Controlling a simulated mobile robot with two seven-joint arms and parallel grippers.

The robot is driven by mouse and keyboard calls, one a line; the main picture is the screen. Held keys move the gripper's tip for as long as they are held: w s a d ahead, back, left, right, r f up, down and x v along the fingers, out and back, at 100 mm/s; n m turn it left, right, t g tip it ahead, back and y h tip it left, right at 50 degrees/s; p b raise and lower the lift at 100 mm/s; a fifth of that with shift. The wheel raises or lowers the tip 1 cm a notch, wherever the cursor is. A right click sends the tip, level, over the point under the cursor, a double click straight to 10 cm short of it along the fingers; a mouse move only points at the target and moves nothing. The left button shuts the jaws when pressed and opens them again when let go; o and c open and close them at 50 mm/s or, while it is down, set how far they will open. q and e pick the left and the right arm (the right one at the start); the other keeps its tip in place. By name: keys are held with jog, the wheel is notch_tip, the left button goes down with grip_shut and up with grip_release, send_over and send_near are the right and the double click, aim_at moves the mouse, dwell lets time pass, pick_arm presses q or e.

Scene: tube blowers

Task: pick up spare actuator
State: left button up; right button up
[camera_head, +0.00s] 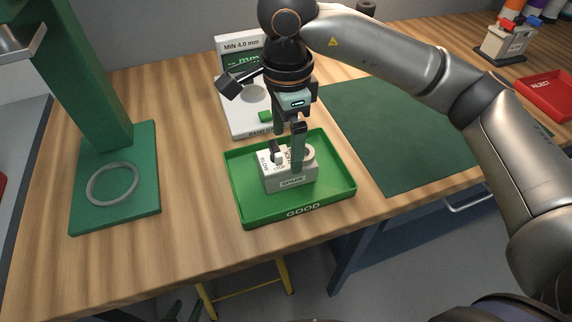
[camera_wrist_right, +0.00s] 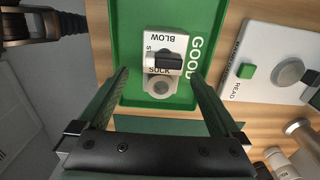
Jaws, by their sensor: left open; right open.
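In the right wrist view the actuator (camera_wrist_right: 165,72) shows a black lever and the words BLOW and SUCK. My right gripper (camera_head: 288,160) is open, pointing down over the actuator. In its wrist view the actuator appears between the spread fingers; whether they touch it I cannot tell. My left gripper (camera_head: 184,311) shows only as dark fingertips at the bottom edge, apart and empty.
A white gauge board (camera_head: 232,113) stands just behind the tray. A green stand (camera_head: 125,185) with a grey ring (camera_head: 112,184) is at left. A dark green mat (camera_head: 395,130) lies to the right, with a red tray (camera_head: 550,92) beyond. The wood left of the tray is clear.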

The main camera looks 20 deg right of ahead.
aim_at(286, 156)
jog(key=f, duration=0.5)
jog(key=shift+w+f, duration=0.15)
jog(key=shift+w, duration=0.05)
grip_shut()
dwell(0.6)
